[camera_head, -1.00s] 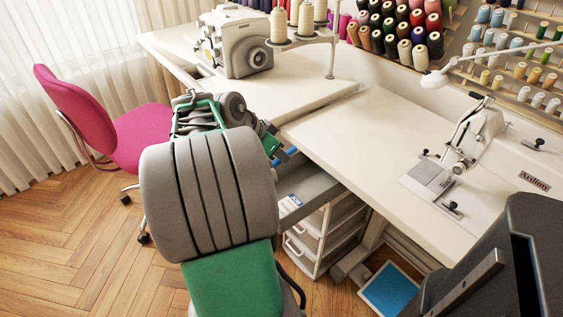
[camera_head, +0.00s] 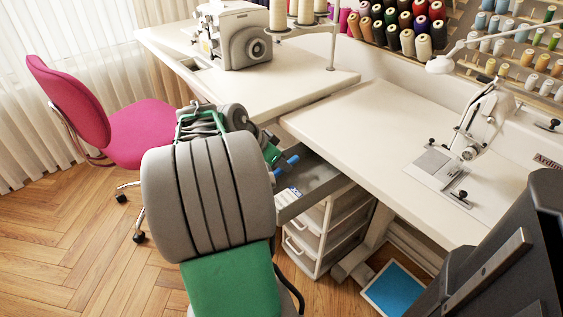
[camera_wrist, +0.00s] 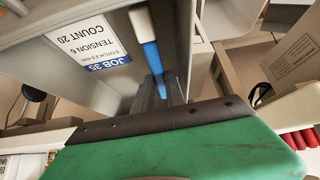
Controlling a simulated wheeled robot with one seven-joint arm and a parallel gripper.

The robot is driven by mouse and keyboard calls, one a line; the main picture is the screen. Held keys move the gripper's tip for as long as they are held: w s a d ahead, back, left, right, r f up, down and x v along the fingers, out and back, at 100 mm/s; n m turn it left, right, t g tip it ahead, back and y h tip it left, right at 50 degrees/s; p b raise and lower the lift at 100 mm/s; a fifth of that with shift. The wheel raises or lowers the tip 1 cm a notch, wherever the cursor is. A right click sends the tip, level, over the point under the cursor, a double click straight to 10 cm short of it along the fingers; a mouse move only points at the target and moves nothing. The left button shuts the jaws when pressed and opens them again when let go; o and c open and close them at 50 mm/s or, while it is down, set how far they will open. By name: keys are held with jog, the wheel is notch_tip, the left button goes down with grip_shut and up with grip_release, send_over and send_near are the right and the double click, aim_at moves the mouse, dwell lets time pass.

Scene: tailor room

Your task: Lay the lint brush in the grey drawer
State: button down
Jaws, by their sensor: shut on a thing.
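The lint brush has a blue handle (camera_wrist: 152,57) and a pale end, seen in the wrist view. My gripper (camera_wrist: 163,92) is shut on the blue handle, with the pale end pointing away from the fingers. In the head view a blue bit of the brush (camera_head: 293,159) shows at my gripper (camera_head: 284,164), by the far left part of the open grey drawer (camera_head: 318,188). The drawer hangs under the white table. A white and blue label (camera_wrist: 92,42) shows large in the wrist view. My arm hides part of the drawer, and I cannot tell the brush's exact height over it.
The white table (camera_head: 372,125) overhangs the drawer and carries a sewing machine (camera_head: 470,135). A white drawer unit (camera_head: 322,235) stands below. A pink chair (camera_head: 150,130) stands left. Another machine (camera_head: 235,38) sits on the back table.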

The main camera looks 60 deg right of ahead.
jog(key=c, duration=1.3)
grip_release()
jog(key=p+v, duration=0.2)
jog(key=v, duration=0.6)
jog(key=shift+f, duration=0.1)
